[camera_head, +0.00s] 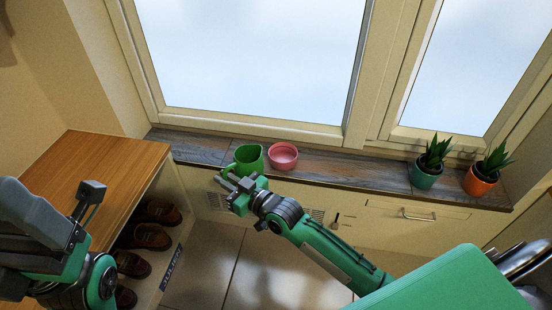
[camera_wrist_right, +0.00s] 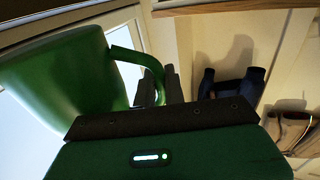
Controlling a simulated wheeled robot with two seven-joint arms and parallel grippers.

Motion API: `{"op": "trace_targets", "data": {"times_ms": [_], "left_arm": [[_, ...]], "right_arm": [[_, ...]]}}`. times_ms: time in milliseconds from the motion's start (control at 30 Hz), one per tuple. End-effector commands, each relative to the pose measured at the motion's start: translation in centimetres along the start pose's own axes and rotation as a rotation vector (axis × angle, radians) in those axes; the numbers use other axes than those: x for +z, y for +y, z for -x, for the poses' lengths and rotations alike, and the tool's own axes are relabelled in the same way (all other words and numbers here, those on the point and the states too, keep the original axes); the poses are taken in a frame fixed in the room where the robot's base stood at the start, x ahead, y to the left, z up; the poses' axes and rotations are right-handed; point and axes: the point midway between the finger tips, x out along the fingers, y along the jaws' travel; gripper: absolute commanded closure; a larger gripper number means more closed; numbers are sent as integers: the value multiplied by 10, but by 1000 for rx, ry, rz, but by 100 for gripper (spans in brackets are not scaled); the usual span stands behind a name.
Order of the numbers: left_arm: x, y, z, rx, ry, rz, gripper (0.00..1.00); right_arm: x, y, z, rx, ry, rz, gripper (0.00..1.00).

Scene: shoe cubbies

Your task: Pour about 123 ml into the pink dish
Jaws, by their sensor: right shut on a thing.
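The pink dish (camera_head: 283,155) stands on the dark window sill, just right of the green jug (camera_head: 248,156). The jug is at the sill's front edge, and I cannot tell whether it rests there or is slightly raised. My right gripper (camera_head: 232,183) is shut on the jug's handle. In the right wrist view the green jug (camera_wrist_right: 55,85) fills the left side, and its handle (camera_wrist_right: 128,53) runs down between the fingers of my right gripper (camera_wrist_right: 160,88). The inside of the jug is hidden. My left gripper (camera_head: 66,208) is open and empty, over the wooden cabinet.
Two potted plants, one in a teal pot (camera_head: 424,176) and one in an orange pot (camera_head: 480,183), stand at the sill's right end. The wooden cabinet (camera_head: 105,165) at left holds several brown shoes (camera_head: 152,236). The sill (camera_head: 350,171) between dish and plants is clear. The window rises behind.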

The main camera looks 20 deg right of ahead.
Motion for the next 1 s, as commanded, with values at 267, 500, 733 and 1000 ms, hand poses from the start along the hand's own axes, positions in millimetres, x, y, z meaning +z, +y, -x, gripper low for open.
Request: {"op": "trace_targets", "data": {"times_ms": [267,500,733,1000], "left_arm": [[2,0,-2,4,7,0,0],[3,0,0,3,4,-2,0],[4,1,3,3,-2,2,0],[4,7,0,10,24,19,0]], "right_arm": [[6,-6,0,-15,-2,1,100],[4,-5,0,-14,0,-9,100],[-3,0,1,-14,14,-76,100],[-19,12,3,-13,44,-230,100]]}}
